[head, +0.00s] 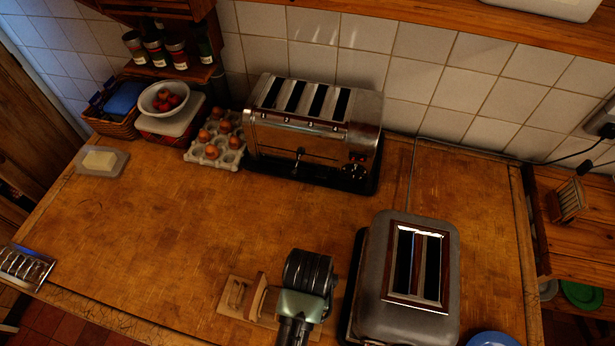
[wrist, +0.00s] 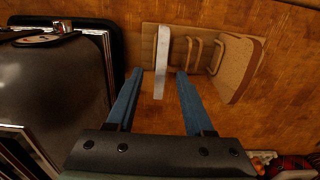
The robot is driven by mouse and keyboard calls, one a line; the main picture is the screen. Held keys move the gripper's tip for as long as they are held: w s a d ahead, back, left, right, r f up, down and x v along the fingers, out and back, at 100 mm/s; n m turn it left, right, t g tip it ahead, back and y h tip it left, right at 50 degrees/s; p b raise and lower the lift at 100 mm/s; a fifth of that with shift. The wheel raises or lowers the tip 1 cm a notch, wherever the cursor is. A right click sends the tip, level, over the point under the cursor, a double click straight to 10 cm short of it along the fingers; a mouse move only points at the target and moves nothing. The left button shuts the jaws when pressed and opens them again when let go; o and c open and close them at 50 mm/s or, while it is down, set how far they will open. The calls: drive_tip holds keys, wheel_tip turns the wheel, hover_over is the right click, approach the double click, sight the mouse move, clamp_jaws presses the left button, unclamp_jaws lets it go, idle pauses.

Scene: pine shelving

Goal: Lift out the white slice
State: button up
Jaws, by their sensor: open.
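The white slice (wrist: 162,62) stands edge-on at the left end of a wooden rack (wrist: 150,40) in the wrist view. A brown slice (wrist: 240,68) stands at the rack's right end, with bare dividers between the two. My gripper (wrist: 159,72) is open and empty, with its blue fingers on either side of the white slice in the picture. I cannot tell whether the fingertips are level with the slice or above it. In the head view the rack (head: 234,294) and brown slice (head: 257,293) show beside my wrist; the white slice and fingers are hidden.
A grey two-slot toaster (head: 440,270) stands close to the right of my arm, also in the wrist view (wrist: 60,85). A chrome toaster (head: 312,135) and egg tray (head: 214,148) stand at the back. A metal rack (head: 25,266) lies left. The middle counter is clear.

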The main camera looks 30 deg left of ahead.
drive_tip(key=shift+f+p, duration=0.3)
drive_tip(key=shift+f, duration=1.45)
clamp_jaws()
